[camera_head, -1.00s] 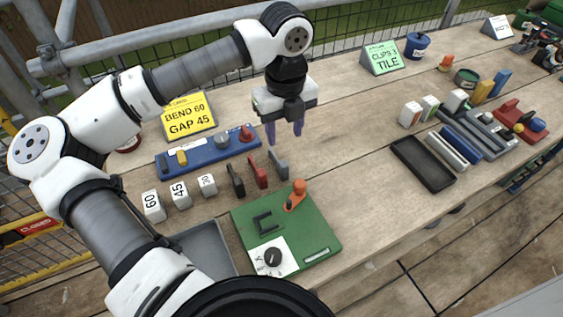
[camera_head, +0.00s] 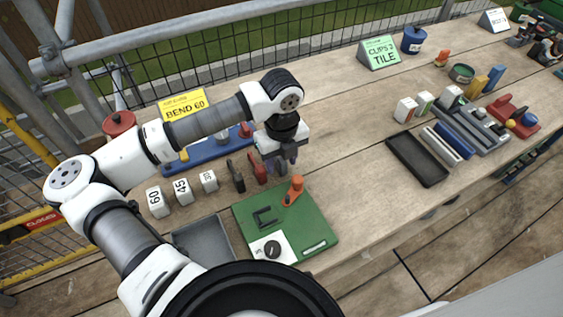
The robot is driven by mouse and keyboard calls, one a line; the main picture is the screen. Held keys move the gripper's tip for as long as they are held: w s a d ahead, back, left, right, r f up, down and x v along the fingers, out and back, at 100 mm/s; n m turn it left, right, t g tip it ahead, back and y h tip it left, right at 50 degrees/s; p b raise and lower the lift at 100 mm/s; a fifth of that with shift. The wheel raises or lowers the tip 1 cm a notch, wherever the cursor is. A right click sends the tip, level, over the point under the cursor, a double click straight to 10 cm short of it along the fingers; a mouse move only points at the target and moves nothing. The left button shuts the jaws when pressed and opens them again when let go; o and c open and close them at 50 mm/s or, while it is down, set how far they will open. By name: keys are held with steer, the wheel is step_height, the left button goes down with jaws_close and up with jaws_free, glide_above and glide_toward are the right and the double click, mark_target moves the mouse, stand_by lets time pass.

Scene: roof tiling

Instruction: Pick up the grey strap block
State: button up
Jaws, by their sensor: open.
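The grey strap block (camera_head: 281,169) stands on the wooden bench at the right end of a short row, beside a red block (camera_head: 257,168) and a black block (camera_head: 236,176). My gripper (camera_head: 281,163) is low over the grey block, pointing down, with its open fingers at the block's height. The gripper hides the block's upper part. I cannot tell whether the fingers touch it.
A green board (camera_head: 320,222) with an orange lever (camera_head: 293,190) and a dial lies just in front of the gripper. White number blocks (camera_head: 182,191) stand left of the row. A blue rack (camera_head: 206,152) is behind it. The bench to the right is clear up to a black tray (camera_head: 418,160).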

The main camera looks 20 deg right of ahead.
jaws_close()
steer(key=shift+r, duration=0.1)
step_height(320, 180, up, 20)
steer(key=b, duration=0.3)
steer(key=shift+b, duration=0.3)
steer(key=shift+s, duration=0.2)
